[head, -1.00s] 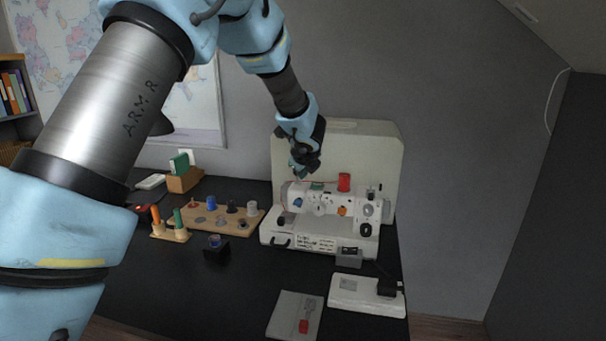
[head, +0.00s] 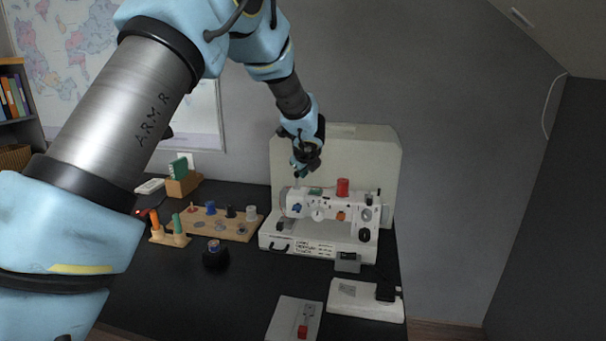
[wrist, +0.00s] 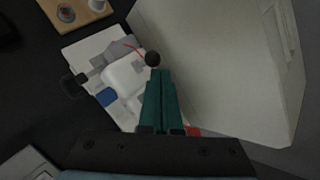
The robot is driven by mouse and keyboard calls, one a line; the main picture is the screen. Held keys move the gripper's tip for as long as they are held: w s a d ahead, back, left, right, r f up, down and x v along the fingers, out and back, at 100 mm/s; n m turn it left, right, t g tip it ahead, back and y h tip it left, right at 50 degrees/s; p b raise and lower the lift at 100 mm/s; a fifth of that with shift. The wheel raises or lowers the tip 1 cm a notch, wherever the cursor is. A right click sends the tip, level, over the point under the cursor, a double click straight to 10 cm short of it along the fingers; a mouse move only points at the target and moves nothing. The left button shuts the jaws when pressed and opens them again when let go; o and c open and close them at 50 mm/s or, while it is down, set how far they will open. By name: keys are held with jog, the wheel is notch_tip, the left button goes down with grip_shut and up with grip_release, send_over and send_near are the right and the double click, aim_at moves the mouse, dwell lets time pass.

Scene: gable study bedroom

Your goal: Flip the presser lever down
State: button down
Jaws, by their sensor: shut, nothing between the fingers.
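The white sewing machine (head: 330,208) stands on the black table, with a blue dial (head: 296,208) on its left end. In the wrist view its white body (wrist: 125,75) lies left of the fingers. My gripper (head: 300,172) is above and behind the machine's left end. In the wrist view its two teal fingers (wrist: 157,73) are together, with nothing between them. A round black knob (wrist: 152,59), perhaps the end of the presser lever, shows just beyond the fingertips; I cannot tell whether they touch. The lever's arm is not clearly visible in either view.
A pale upright panel (head: 368,152) stands close behind the machine. A red spool (head: 342,187) rises from its top. A wooden spool rack (head: 240,228) is to the left, and a white pedal (head: 350,298) and a grey card (head: 285,318) are in front.

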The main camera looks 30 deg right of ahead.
jog(key=shift+w+d+r, duration=0.15)
jog(key=shift+w+d, duration=0.25)
jog(key=shift+w, duration=0.15)
jog(key=shift+r+p, duration=0.8)
jog(key=shift+p, duration=0.15)
jog(key=shift+s, duration=0.1)
jog(key=shift+s+d, duration=0.1)
jog(key=shift+s, duration=0.05)
jog(key=s+d+r, duration=0.3)
jog(key=r, duration=0.7)
jog(key=shift+s+d+r, duration=0.15)
jog(key=shift+s+d, duration=0.05)
jog(key=shift+d, duration=0.05)
